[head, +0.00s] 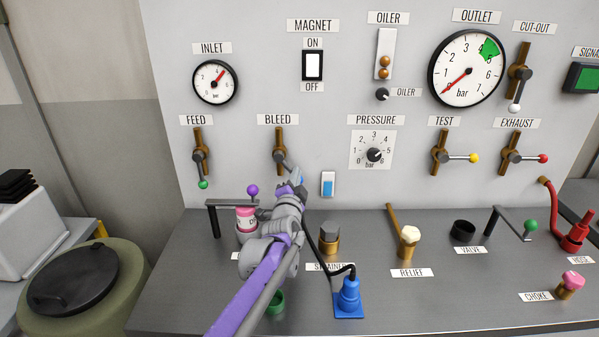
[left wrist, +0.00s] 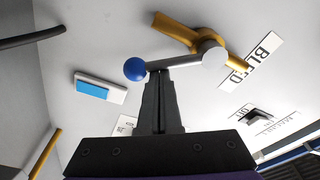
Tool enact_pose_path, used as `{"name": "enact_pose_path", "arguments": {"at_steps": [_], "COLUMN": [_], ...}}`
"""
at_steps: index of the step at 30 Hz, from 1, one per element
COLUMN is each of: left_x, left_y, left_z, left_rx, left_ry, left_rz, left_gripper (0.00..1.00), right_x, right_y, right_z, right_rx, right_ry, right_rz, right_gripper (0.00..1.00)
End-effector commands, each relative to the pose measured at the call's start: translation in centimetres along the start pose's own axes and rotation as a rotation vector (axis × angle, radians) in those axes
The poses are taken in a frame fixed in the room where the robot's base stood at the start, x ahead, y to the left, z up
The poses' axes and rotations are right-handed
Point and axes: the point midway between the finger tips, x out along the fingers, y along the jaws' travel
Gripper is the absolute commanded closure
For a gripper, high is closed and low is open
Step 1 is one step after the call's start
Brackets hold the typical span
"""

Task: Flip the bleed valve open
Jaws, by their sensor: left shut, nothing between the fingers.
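The bleed valve (head: 279,145) is a brass body on the upright panel under the BLEED label. Its grey lever slopes down and to the right from the pivot, and its blue knob (head: 301,180) shows just behind my left gripper (head: 292,184). In the left wrist view the brass valve body (left wrist: 181,31), the lever (left wrist: 176,62) and the blue knob (left wrist: 135,68) are clear. My left gripper (left wrist: 158,82) is shut and empty, its fingertips at the lever between knob and pivot. I cannot tell whether they touch it. My right gripper is not in view.
The feed valve (head: 198,150) with its green knob is left of the bleed valve. A blue-white rocker switch (head: 328,184) sits close on the right. A purple-knobbed crank (head: 252,190), a pink-white can (head: 246,217) and a strainer (head: 329,236) stand on the bench below.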

Motion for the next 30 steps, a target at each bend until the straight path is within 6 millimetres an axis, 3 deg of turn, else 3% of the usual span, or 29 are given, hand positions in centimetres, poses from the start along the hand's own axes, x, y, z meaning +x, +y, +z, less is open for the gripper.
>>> {"name": "enact_pose_path", "arguments": {"at_steps": [15, 30], "left_x": [-0.4, -0.5], "left_y": [0.1, -0.1], "left_z": [2.8, 3.8], "left_rx": [0.426, 0.58], "left_ry": [-0.001, -0.001], "left_rz": [0.061, 0.082], "left_gripper": [1.0, 1.0], "right_x": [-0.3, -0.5], "right_y": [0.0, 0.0], "right_z": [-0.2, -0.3], "right_rx": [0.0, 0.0], "right_ry": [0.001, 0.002], "right_rz": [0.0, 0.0], "right_gripper": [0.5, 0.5]}}
